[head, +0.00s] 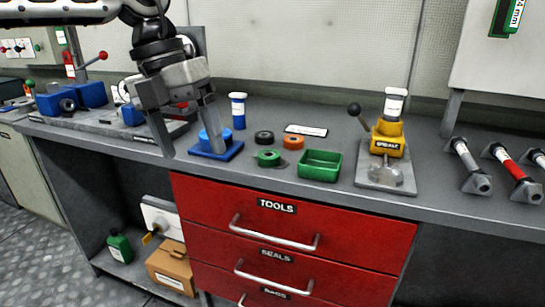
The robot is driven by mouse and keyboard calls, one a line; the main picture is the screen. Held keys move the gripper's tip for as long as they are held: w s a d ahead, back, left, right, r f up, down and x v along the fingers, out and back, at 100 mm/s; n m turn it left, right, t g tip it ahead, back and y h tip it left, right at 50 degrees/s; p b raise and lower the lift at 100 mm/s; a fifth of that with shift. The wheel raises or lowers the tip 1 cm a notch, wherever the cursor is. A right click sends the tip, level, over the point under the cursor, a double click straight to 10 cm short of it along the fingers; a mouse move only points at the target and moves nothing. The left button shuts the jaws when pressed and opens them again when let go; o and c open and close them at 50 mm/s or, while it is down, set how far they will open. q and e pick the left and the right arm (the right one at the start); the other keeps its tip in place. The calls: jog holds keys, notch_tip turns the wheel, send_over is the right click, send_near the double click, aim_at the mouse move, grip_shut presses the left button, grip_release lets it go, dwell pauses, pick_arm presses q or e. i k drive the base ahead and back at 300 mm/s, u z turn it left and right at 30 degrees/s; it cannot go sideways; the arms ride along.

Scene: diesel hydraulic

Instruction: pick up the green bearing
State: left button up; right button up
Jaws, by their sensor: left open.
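The green bearing (269,158) is a small ring lying on the grey workbench, left of a green tray (320,165). An orange ring (293,142) and a black ring (264,137) lie just behind it. My left gripper (192,152) points down with its two fingers apart. It hangs to the left of the green bearing, at a blue block with a round top (216,148). One finger overlaps the blue block in the picture; I cannot tell whether they touch. My right gripper does not show.
A blue-and-white canister (238,111) stands behind the blue block. A yellow press (387,138) with a black-knobbed lever stands right of the tray. Cylinders on holders (468,165) lie at the far right. Red drawers (290,230) are below the bench's front edge.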

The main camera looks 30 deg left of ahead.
aim_at(267, 158)
jog(key=i, duration=0.9)
